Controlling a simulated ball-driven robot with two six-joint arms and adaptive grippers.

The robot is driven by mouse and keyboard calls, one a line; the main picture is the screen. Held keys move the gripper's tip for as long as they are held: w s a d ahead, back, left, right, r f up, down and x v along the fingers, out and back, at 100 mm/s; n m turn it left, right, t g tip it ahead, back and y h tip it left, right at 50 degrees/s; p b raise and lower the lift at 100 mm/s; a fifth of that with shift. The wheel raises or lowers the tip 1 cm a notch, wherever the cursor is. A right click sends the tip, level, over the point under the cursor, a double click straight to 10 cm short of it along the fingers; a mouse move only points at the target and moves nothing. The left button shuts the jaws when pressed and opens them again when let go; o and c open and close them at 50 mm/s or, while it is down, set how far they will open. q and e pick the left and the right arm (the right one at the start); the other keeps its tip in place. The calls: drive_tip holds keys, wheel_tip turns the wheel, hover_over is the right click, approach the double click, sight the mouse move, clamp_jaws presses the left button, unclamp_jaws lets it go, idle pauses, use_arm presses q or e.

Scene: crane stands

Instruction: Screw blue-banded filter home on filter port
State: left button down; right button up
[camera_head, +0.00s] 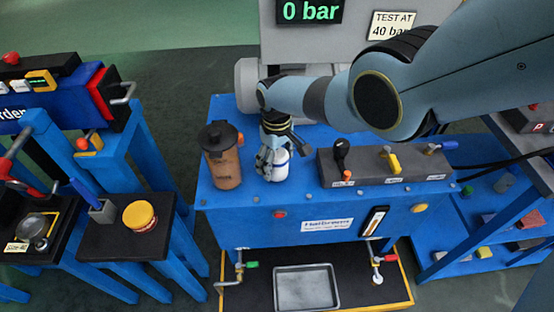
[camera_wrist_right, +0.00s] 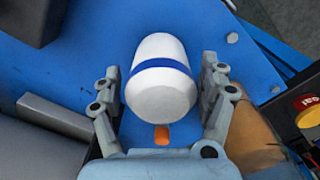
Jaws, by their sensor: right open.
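The blue-banded filter (camera_head: 275,166) is a white rounded canister with one blue band. It stands on top of the blue power-unit cabinet, and in the right wrist view (camera_wrist_right: 161,92) it sits between my fingers. My right gripper (camera_head: 271,163) reaches down over it from above. Its two fingers (camera_wrist_right: 165,95) are open, one on each side of the filter, with small gaps visible. The filter port is hidden, and I cannot tell how the filter is seated. My left gripper is not in view.
A brown canister with a black cap (camera_head: 224,160) stands close left of the filter. A grey valve block (camera_head: 375,170) with black, yellow and blue levers is to the right. A gauge panel (camera_head: 330,45) reading 0 bar rises behind. A metal tray (camera_head: 306,288) lies below in front.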

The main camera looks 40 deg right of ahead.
drive_tip(key=n, duration=0.3)
drive_tip(key=shift+n, duration=0.3)
drive_tip(key=n, duration=0.3)
drive_tip(key=shift+n, duration=0.4)
drive_tip(key=n, duration=0.4)
drive_tip(key=shift+a, duration=0.1)
drive_tip(key=n, duration=0.4)
drive_tip(key=shift+s, duration=0.1)
